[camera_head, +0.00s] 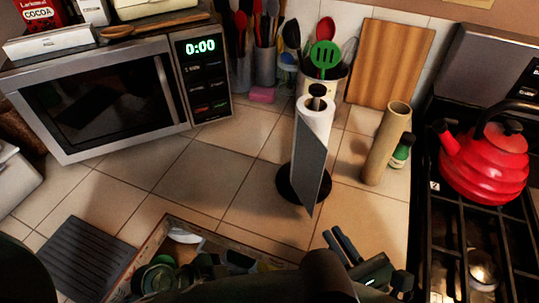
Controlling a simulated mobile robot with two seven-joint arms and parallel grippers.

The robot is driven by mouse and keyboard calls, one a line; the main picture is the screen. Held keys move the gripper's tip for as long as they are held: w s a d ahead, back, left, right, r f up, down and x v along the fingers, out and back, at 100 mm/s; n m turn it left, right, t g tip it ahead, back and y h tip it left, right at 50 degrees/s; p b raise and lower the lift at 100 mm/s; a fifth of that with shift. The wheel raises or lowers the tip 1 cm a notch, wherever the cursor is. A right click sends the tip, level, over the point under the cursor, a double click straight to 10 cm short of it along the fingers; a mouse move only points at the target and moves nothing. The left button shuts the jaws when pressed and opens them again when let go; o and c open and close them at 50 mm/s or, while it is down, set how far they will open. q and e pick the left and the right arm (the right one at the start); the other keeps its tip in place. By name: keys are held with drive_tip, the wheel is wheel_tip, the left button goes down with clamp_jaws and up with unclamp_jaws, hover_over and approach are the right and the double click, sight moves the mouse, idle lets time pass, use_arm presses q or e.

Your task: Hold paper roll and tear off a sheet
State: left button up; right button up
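The paper roll (316,118) stands upright on a dark holder with a round black base (283,187) on the tiled counter. A flat grey sheet (307,163) hangs down from the roll in front of the holder. My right gripper (333,234) is at the bottom, nearer than the roll and slightly right of it. Its two dark fingers point up and left with a narrow gap, and nothing shows between them. It is apart from the roll. Dark parts of mine show along the bottom edge; I cannot make out a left gripper among them.
A microwave (180,85) stands at the left. A utensil crock (337,90) and a cutting board (390,62) are behind the roll. A red kettle (485,165) sits on the stove. Tiles left of the roll are clear.

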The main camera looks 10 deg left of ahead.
use_arm(q)
drive_tip(key=w+d+r+m+g+h, duration=0.1)
drive_tip(key=w+d+r+m+h, duration=0.1)
drive_tip(key=d+r+m, duration=0.4)
drive_tip(key=w+d+r+m+g+h, duration=0.1)
drive_tip(key=d+r+m, duration=0.2)
drive_tip(key=r, duration=0.6)
drive_tip(key=w+a+r+n+t+y, duration=0.1)
drive_tip(key=w+a+r+n, duration=0.1)
drive_tip(key=r, duration=0.5)
drive_tip(key=w+a+r+n+t+y, duration=0.1)
drive_tip(key=w+a+r+n+t, duration=0.1)
drive_tip(key=w+r+n, duration=0.3)
wheel_tip(320, 180, up, 3)
drive_tip(key=shift+w+a+f+n+t+y, duration=0.2)
drive_tip(key=shift+w+a+n+t+y, duration=0.15)
drive_tip(key=shift+n, duration=0.85)
use_arm(e)
drive_tip(key=x, duration=1.3)
drive_tip(key=shift+w+a, duration=0.1)
use_arm(q)
drive_tip(key=shift+s, duration=0.1)
use_arm(e)
clamp_jaws()
